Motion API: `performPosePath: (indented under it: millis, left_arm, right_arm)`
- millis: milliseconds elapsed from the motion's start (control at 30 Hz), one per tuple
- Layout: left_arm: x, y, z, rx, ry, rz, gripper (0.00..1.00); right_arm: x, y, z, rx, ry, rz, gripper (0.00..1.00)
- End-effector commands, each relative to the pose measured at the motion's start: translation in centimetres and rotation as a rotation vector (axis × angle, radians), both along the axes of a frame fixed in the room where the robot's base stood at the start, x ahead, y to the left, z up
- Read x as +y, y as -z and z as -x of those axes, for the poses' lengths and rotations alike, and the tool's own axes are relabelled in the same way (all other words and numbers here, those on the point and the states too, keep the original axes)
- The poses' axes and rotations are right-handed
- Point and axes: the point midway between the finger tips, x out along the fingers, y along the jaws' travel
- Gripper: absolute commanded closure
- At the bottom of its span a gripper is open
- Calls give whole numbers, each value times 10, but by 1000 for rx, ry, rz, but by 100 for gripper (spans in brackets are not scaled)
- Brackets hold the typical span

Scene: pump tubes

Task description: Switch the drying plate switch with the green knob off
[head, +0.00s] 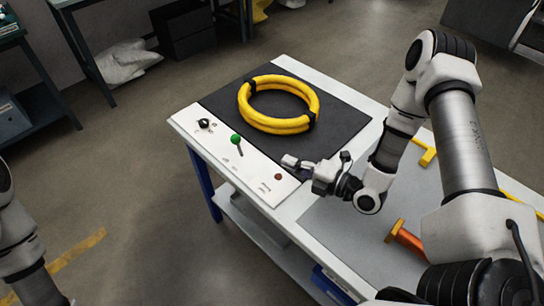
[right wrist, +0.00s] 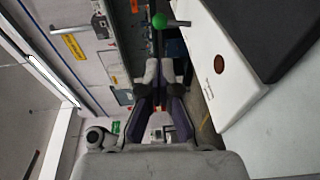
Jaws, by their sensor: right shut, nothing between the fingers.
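The drying plate switch has a green knob (head: 236,139) on a thin metal lever, which rises at a tilt from the white panel (head: 188,122). In the right wrist view the green knob (right wrist: 160,21) is ahead of the fingers, near the top edge. My right gripper (head: 288,161) is shut and empty, to the right of the knob and apart from it, over the panel's edge with the dark plate. Its fingers (right wrist: 159,70) also show in the right wrist view. Only part of my left arm shows at the head view's left edge; its gripper is not in view.
A coiled yellow tube (head: 244,105) lies on the dark drying plate (head: 350,127). A black knob (head: 204,123) and a red button (head: 278,177) are on the panel. An orange part (head: 408,241) and a yellow part (head: 427,157) are on the grey table at right.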

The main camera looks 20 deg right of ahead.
Motion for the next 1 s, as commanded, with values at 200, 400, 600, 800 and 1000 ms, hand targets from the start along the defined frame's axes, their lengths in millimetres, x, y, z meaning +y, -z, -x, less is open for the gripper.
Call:
performPosePath:
  millis: [200, 400, 600, 800, 1000]
  left_arm:
    - [0, 8, 0, 0, -2, 0, 60]
    - [0, 9, 0, 0, -1, 0, 60]
    - [0, 6, 0, 0, -1, 0, 60]
    - [0, 1, 0, 0, -1, 0, 60]
    - [0, 0, 0, 0, -1, 0, 60]
  right_arm:
    - [0, 5, -9, -5, 13, -5, 100]
    - [19, 8, -40, -5, 11, -3, 100]
    - [42, 11, -77, -5, 11, -3, 100]
    - [61, 14, -109, -3, 14, -5, 100]
    - [67, 17, -121, -1, 18, -7, 100]
